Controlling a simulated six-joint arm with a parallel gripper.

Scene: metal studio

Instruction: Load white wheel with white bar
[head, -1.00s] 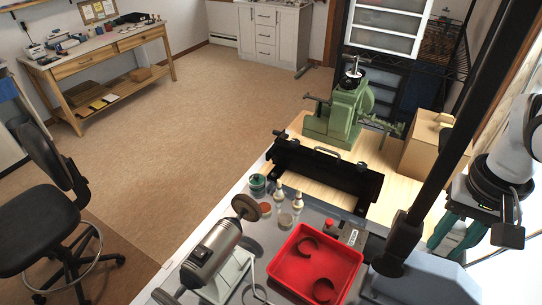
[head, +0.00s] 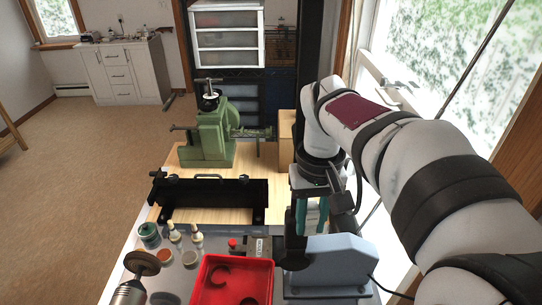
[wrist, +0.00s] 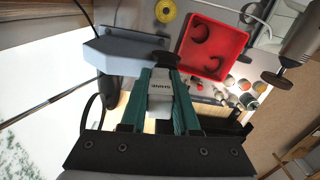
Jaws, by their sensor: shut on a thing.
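My gripper (head: 312,226) points down just behind the blue-grey machine (head: 335,262) at the right of the bench. In the wrist view its teal fingers (wrist: 161,80) are shut on a white bar (wrist: 158,98) with dark lettering. The bar's far end is close to the blue-grey machine (wrist: 132,43); I cannot tell whether they touch. Dark round parts sit at the machine's ends. I cannot make out a white wheel in either view. In the head view the bar is mostly hidden between the fingers.
A red tray (head: 232,281) lies left of the machine. A silver motor (head: 130,292) with a brown wheel (head: 142,263) stands at the front left. Small bottles (head: 174,233) and jars (head: 150,234) sit behind it. A black metal bender (head: 212,200) and a green vise (head: 208,135) stand farther back.

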